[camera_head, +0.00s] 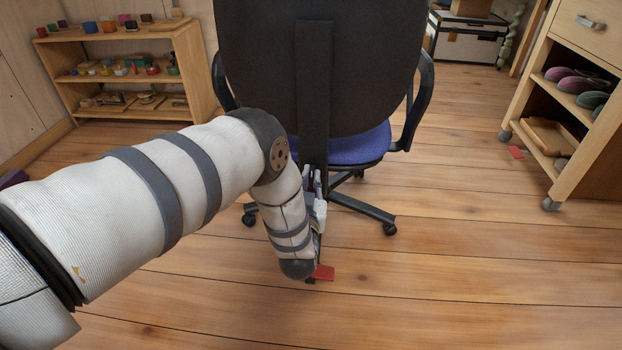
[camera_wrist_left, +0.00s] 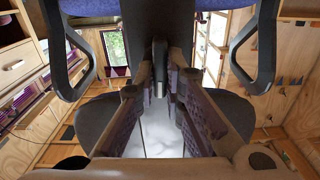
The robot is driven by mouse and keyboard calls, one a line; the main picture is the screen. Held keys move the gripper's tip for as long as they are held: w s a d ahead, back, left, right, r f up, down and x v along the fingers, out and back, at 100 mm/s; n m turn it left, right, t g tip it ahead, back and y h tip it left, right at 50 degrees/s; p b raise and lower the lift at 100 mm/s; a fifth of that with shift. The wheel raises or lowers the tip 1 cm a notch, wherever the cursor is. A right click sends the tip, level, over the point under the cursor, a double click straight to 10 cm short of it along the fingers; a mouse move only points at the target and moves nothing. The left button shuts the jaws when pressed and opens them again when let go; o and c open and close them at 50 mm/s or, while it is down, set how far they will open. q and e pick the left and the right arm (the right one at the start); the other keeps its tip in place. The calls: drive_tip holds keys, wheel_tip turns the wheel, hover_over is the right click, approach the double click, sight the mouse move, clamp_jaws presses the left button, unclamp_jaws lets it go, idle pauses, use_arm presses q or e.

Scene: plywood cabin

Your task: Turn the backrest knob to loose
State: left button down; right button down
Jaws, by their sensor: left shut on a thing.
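An office chair with a black backrest (camera_head: 262,60) and a blue seat (camera_head: 358,146) stands with its back to me. My left gripper (camera_head: 318,178) is low behind the chair, beside the backrest's upright bar (camera_head: 313,95). In the left wrist view, the fingers of my left gripper (camera_wrist_left: 160,82) are closed around the dark backrest knob (camera_wrist_left: 159,56), one on each side. The knob is hidden in the head view, and its loose or tight setting cannot be told. My right gripper is in neither view.
The chair's armrests (camera_head: 418,100) and wheeled base (camera_head: 362,207) are close to my gripper. A low shelf (camera_head: 120,40) stands at the left and a wheeled cabinet (camera_head: 562,120) at the right.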

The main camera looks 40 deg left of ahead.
use_arm(q)
drive_tip(key=m, duration=0.4)
drive_tip(key=shift+d+m+p, duration=0.15)
drive_tip(key=shift+m+p, duration=0.15)
drive_tip(key=shift+p, duration=0.05)
drive_tip(key=shift+d+f+m+b, duration=0.15)
drive_tip(key=shift+m+b, duration=0.15)
drive_tip(key=shift+m, duration=1.8)
drive_tip(key=shift+a+f+m+b, duration=0.1)
drive_tip(key=shift+m+b, duration=0.15)
drive_tip(key=shift+m, duration=1.85)
drive_tip(key=shift+d+f+m+b, duration=0.15)
drive_tip(key=shift+m+b, duration=0.15)
drive_tip(key=shift+m, duration=1.8)
drive_tip(key=shift+a, duration=0.1)
drive_tip(key=c, duration=1.7)
unclamp_jaws()
drive_tip(key=shift+w, duration=0.1)
drive_tip(key=v, duration=1.2)
